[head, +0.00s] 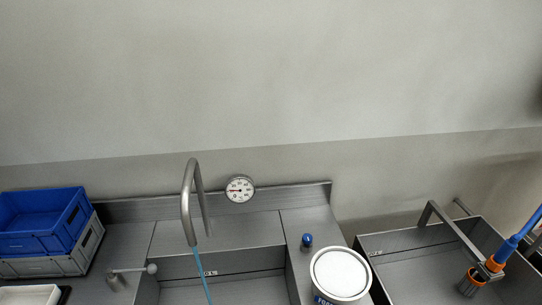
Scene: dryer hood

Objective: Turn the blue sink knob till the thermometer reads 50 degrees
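The blue sink knob (307,240) stands upright on the steel worktop, just right of the sink basin. The thermometer (240,189) is a round white dial at the steel backsplash, behind the sink. Its red needle points to the left; the numbers are too small to read. A curved steel faucet (187,205) rises left of the thermometer, and a thin blue stream (203,275) runs down below its spout into the sink (250,287). Neither of my grippers shows in the head view.
A white-lidded tub (341,273) stands close in front of the knob, to its right. Blue and grey crates (40,222) are stacked at left. A small lever (133,271) is left of the sink. A second basin (408,240) with a blue-and-orange tool (505,250) lies right.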

